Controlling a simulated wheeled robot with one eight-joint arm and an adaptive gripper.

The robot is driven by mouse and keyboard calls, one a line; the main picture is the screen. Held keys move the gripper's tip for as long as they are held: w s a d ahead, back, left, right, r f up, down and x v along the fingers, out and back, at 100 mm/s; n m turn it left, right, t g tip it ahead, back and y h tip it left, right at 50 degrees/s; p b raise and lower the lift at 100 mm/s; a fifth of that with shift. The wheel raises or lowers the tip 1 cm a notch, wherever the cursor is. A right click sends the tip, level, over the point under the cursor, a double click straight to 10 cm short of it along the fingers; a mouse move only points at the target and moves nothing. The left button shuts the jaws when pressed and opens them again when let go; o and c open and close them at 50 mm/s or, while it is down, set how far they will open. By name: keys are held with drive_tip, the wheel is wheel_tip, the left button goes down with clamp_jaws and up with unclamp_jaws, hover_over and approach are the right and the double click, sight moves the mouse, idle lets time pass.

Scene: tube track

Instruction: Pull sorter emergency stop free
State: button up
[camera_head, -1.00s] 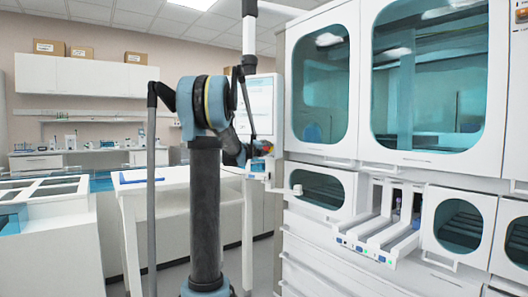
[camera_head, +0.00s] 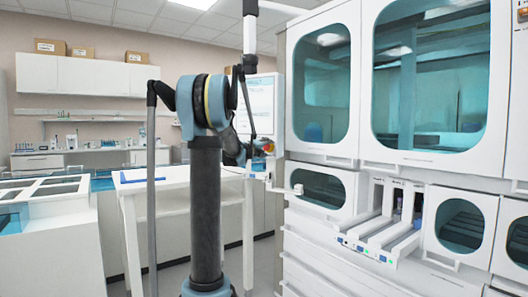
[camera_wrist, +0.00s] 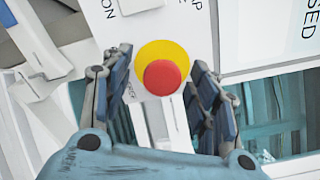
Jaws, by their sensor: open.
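The emergency stop (camera_wrist: 163,77) is a round red button on a yellow disc, set on a white panel with partly visible lettering. In the wrist view it sits at the upper middle, between the fingers of my gripper (camera_wrist: 162,72). The fingers are open, one on each side of the button, with a visible gap on both sides. I cannot tell the depth between fingertips and button. In the head view a small red spot of the stop (camera_head: 269,148) shows beside the white machine, mostly hidden by my arm.
A large white machine (camera_head: 425,165) with teal windows fills the right. Three open rack lanes (camera_head: 375,235) jut out below its windows. A screen (camera_head: 262,105) stands behind my arm. A white table (camera_head: 150,178) stands behind my arm to the left.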

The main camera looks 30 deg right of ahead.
drive_tip(key=v, duration=1.2)
drive_tip(key=w+a+n+t+y, duration=0.3)
drive_tip(key=a+n+t+y, duration=0.45)
drive_tip(key=a+n, duration=0.9)
drive_tip(key=s+a+f+n+g+y, duration=0.1)
drive_tip(key=s+a+f+n+y, duration=0.15)
drive_tip(key=a, duration=0.45)
drive_tip(key=s+a+f+n+y, duration=0.2)
drive_tip(key=a+f+y, duration=0.15)
drive_tip(key=a, duration=0.35)
drive_tip(key=s+a+f+n+g+y, duration=0.1)
drive_tip(key=s+a+f+n+y, duration=0.1)
drive_tip(key=a+f+n+y, duration=0.3)
drive_tip(key=s+a+f+n+g, duration=0.4)
drive_tip(key=s+a+f+g, duration=0.2)
drive_tip(key=s+a+f, duration=0.5)
drive_tip(key=s+d+f+n+g+h, duration=0.1)
drive_tip(key=s+d+f+n+g, duration=0.1)
drive_tip(key=s+f, duration=0.6)
drive_tip(key=s+d+f+n+g+h, duration=0.2)
drive_tip(key=s+f, duration=0.6)
drive_tip(key=s, duration=0.5)
drive_tip(key=shift+d+f+n+g, duration=0.25)
drive_tip(key=shift+d+n+g, duration=0.35)
drive_tip(key=shift+g, duration=0.65)
